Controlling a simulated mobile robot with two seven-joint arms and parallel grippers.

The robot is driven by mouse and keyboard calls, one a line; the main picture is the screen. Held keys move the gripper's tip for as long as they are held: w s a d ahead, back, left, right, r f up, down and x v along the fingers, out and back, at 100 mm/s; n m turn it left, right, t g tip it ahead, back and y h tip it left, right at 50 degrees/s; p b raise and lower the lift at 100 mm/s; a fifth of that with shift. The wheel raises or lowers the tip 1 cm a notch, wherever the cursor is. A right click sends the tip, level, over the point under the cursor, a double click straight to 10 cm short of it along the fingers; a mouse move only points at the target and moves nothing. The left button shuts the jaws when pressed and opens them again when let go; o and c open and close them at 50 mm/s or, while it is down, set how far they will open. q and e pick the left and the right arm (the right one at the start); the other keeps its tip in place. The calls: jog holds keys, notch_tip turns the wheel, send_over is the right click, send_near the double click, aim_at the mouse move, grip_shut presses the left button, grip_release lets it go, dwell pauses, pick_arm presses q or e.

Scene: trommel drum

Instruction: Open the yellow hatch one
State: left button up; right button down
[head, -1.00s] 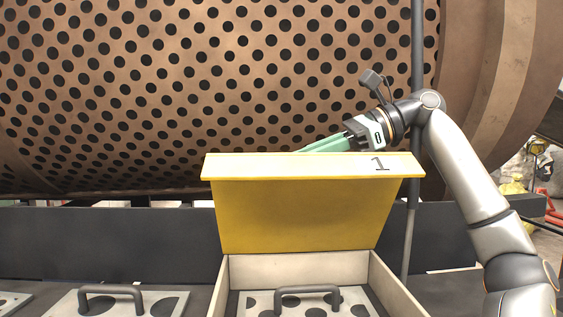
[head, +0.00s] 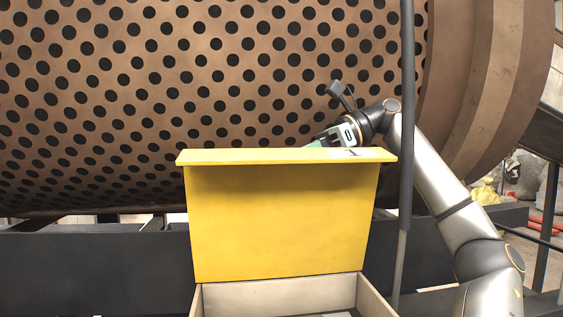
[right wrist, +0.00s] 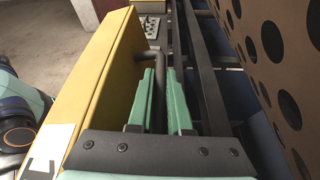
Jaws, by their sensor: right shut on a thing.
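The yellow hatch one (head: 280,225) is lifted and stands nearly upright on its pale box frame (head: 280,295) in the head view, its inner face toward me. In the right wrist view its yellow lid (right wrist: 105,85) is on the left, with a dark bar handle (right wrist: 149,60) on its outer side. My right gripper (right wrist: 164,90) is behind the lid, its green fingers shut on the handle; the grip point is partly hidden by the fingers. In the head view the lid hides most of the fingers. My left gripper is not in view.
The perforated brown drum (head: 250,80) fills the background, close behind my right gripper. A dark vertical pole (head: 407,130) stands in front of my right arm. A dark beam (head: 90,260) runs behind the hatch.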

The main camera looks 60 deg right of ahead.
jog(key=shift+w+f, duration=0.1)
jog(key=shift+f, duration=0.2)
jog(key=c, duration=1)
grip_release()
jog(key=shift+d, duration=0.15)
jog(key=shift+o, duration=0.8)
jog(key=shift+r, duration=0.15)
jog(key=shift+s+d+r, duration=0.1)
jog(key=shift+s+d, duration=0.05)
jog(key=shift+s, duration=0.05)
jog(key=s+d, duration=0.8)
jog(key=s, duration=0.1)
jog(key=shift+s+d, duration=0.15)
jog(key=shift+d, duration=0.1)
